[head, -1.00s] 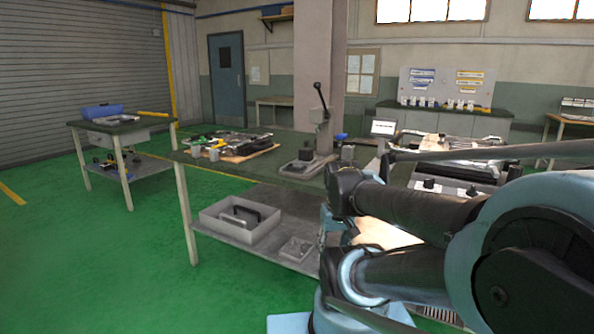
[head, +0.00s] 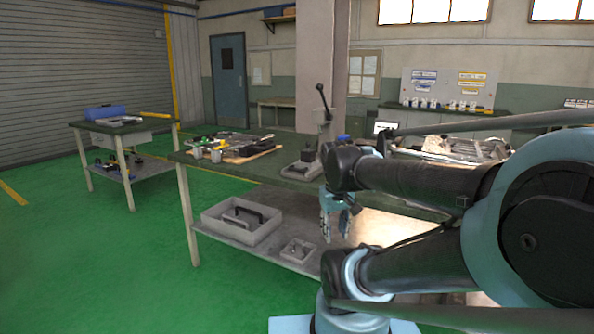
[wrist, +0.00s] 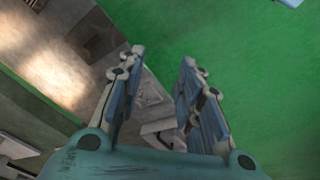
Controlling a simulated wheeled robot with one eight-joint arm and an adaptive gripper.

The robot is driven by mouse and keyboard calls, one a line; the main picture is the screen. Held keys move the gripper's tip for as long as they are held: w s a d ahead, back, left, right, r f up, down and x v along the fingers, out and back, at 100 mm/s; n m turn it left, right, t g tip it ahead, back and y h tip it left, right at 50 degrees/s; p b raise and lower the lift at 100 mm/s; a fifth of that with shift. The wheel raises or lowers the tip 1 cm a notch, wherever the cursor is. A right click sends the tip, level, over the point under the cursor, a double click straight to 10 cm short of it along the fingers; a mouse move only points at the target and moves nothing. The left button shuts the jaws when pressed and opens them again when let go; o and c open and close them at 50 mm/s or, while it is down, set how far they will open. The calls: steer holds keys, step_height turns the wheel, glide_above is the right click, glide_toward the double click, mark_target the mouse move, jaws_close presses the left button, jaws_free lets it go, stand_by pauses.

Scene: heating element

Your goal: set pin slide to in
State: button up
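I cannot make out a pin slide for certain in either view. My gripper (head: 336,216) hangs fingers-down at the front edge of the workbench (head: 232,170), above the lower shelf. It also shows in the wrist view (wrist: 162,60), where its two blue-padded fingers are apart with nothing held between them. A grey tray (wrist: 155,105) shows beyond and between the fingers, partly hidden by them. On the bench, a press with a black upright lever (head: 322,98) stands behind my arm, partly covered by it.
The lower shelf holds a grey bin (head: 238,222) and a small grey tray (head: 298,250). Tools lie on a board (head: 232,148) on the bench. A smaller table (head: 122,128) stands at the left. Green floor (head: 120,260) is clear at the left front.

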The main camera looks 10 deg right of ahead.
steer(key=w+a+r+n+t+h, duration=0.1)
steer(key=w+a+r+n+h, duration=0.2)
steer(key=w+r, duration=1.1)
steer(key=w+a+r+n+t, duration=0.1)
steer(key=w+a+r+n, duration=0.15)
steer(key=w, duration=0.35)
steer(key=w+a+r+n, duration=0.1)
steer(key=w+a+n, duration=0.1)
steer(key=w+a, duration=0.35)
steer(key=w+a+r+n+t, duration=0.1)
steer(key=w+a+r+n, duration=0.1)
steer(key=w, duration=0.6)
steer(key=x, duration=1.1)
steer(key=d+x, duration=0.1)
steer(key=x, duration=0.5)
steer(key=shift+s+r, duration=0.1)
steer(key=shift+r, duration=0.05)
jaws_close()
